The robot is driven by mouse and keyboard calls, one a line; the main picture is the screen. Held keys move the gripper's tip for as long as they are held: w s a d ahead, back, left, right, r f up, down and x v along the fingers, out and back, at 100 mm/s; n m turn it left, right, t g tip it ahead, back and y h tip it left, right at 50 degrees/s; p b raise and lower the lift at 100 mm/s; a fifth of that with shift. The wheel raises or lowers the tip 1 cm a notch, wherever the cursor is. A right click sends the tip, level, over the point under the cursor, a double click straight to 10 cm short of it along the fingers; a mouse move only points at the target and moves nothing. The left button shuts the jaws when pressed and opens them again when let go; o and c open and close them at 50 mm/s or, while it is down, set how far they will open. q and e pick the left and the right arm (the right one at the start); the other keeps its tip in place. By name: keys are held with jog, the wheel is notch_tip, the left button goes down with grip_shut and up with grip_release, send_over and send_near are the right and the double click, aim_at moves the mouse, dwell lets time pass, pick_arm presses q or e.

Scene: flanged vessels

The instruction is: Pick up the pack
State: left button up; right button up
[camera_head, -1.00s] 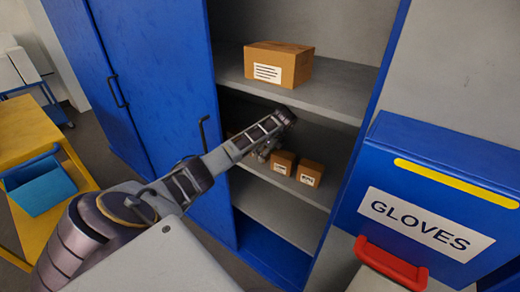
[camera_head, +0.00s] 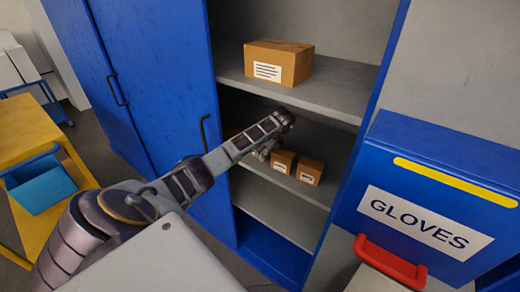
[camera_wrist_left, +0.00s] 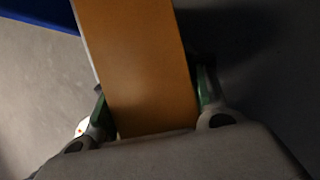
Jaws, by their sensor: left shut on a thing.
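A brown cardboard pack (camera_wrist_left: 140,65) fills the middle of the left wrist view, between the two fingers of my left gripper (camera_wrist_left: 153,103). The fingers press on its two sides, so the gripper is shut on it. In the head view my left gripper (camera_head: 264,150) reaches into the open blue cabinet, at the middle shelf, mostly hidden under my wrist. The held pack cannot be made out clearly there. Two small labelled brown packs, one (camera_head: 283,161) beside the other (camera_head: 309,172), stand just right of the gripper. My right gripper is not in view.
A larger labelled box (camera_head: 278,64) stands on the shelf above (camera_head: 335,92). The cabinet's blue door (camera_head: 165,75) is left of my arm. A blue GLOVES box (camera_head: 430,195) and a red handle (camera_head: 390,262) are at right. A yellow table (camera_head: 25,135) is at far left.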

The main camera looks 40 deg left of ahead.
pick_arm(q)
jog(key=shift+c, duration=0.6)
jog(key=shift+r, duration=0.15)
jog(key=shift+r+b, duration=0.6)
jog(key=shift+r, duration=1.05)
jog(key=shift+s+f, duration=0.1)
jog(key=shift+s, duration=1.2)
jog(key=s+d+b, duration=0.2)
jog(key=s+b, duration=0.1)
jog(key=s, duration=1.2)
jog(key=shift+s, duration=0.1)
jog(key=shift+s, duration=0.1)
